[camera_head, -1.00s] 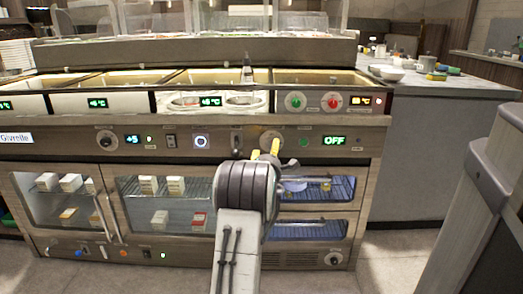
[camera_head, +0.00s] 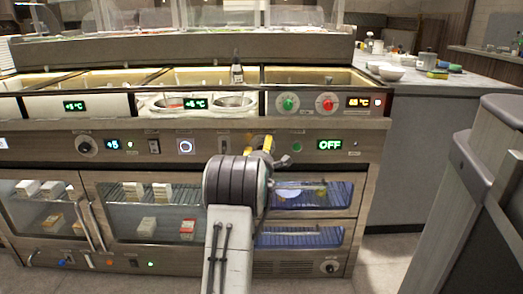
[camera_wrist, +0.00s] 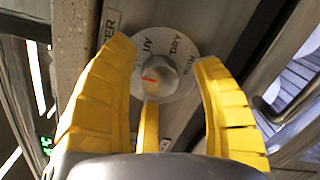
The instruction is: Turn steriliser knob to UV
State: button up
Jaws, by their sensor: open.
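The steriliser knob (camera_wrist: 157,82) is a round grey knob on a pale dial plate (camera_wrist: 183,75) in the wrist view. Its red mark points left in that picture. UV is printed above the knob and DRY above right; other lettering is partly hidden. My gripper (camera_wrist: 166,52) is open, with yellow fingers on the left and right of the knob and a third below it. I cannot tell whether any finger touches it. In the head view my gripper (camera_head: 262,146) is at the panel and largely covers the knob. The steriliser display (camera_head: 330,145) reads OFF.
Below the panel are the blue-lit steriliser drawers (camera_head: 312,196). A metal bar (camera_wrist: 290,100) is right of my gripper in the wrist view. Green (camera_head: 288,104) and red (camera_head: 327,103) knobs sit above, and another dial (camera_head: 87,147) is at the left.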

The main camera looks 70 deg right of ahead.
jog(key=shift+c, duration=0.3)
jog(key=c, duration=1.1)
jog(key=shift+c, duration=0.2)
jog(key=shift+m, duration=0.3)
jog(key=m, duration=0.3)
jog(key=shift+r, duration=0.1)
grip_shut()
grip_release()
jog(key=shift+m+y, duration=0.4)
jog(key=shift+m, duration=1.1)
jog(key=shift+r, duration=0.1)
jog(key=o, duration=1.2)
jog(key=shift+w, duration=0.1)
